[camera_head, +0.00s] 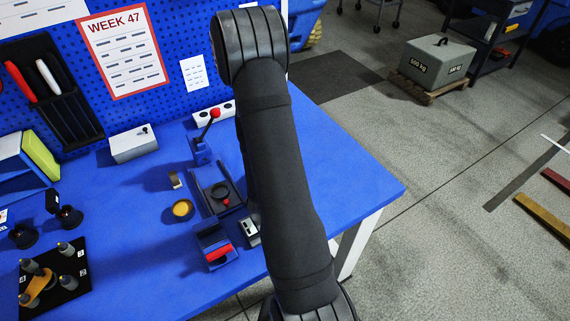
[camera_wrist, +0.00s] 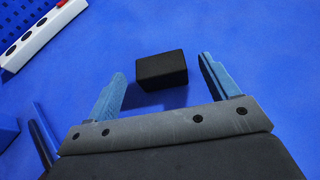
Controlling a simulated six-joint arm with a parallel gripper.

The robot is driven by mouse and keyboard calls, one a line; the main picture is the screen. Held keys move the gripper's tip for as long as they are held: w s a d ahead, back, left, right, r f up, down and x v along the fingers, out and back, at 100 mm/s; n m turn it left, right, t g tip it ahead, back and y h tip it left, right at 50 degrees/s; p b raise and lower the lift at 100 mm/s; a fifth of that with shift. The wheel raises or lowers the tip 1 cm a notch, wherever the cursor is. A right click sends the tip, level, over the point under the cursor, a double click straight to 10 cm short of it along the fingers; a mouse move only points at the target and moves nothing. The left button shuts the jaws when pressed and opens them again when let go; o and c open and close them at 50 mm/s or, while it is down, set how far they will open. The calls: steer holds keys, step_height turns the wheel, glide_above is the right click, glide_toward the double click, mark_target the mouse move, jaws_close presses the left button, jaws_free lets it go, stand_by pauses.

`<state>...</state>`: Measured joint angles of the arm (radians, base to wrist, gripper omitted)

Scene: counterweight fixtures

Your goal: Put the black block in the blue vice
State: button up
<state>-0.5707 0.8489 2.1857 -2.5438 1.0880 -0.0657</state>
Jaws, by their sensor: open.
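The black block (camera_wrist: 162,70) lies on the blue table in the wrist view. In the head view my arm hides it. My gripper (camera_wrist: 162,66) is open, with one blue finger on each side of the block and visible gaps on both sides. The block is not held. A blue fixture with a dark gap and a red bar (camera_head: 217,247), near the table's front in the head view, looks like the blue vice. My arm hides the gripper in the head view.
A blue lever device with a red knob (camera_head: 202,152) and a dark railed fixture (camera_head: 222,190) stand left of my arm. A white socket strip (camera_wrist: 38,34) lies at the wrist view's upper left. Table right of my arm (camera_head: 350,185) is clear.

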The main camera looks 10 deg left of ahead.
steer(key=shift+w, duration=0.25)
steer(key=c, duration=1.2)
steer(key=shift+r, duration=0.1)
steer(key=shift+r, duration=0.45)
step_height(320, 180, up, 3)
steer(key=shift+r, duration=0.1)
steer(key=s+d+r, duration=0.2)
steer(key=d+r, duration=0.5)
steer(key=d, duration=0.4)
steer(key=w+d+m+h, duration=0.1)
steer(key=w+d+h, duration=0.1)
steer(key=w, duration=0.4)
steer(key=w+d+r+m+h, duration=0.1)
steer(key=w+d+m+h, duration=0.1)
steer(key=w, duration=0.5)
steer(key=shift+d+r+g, duration=0.3)
steer(key=shift+d, duration=0.55)
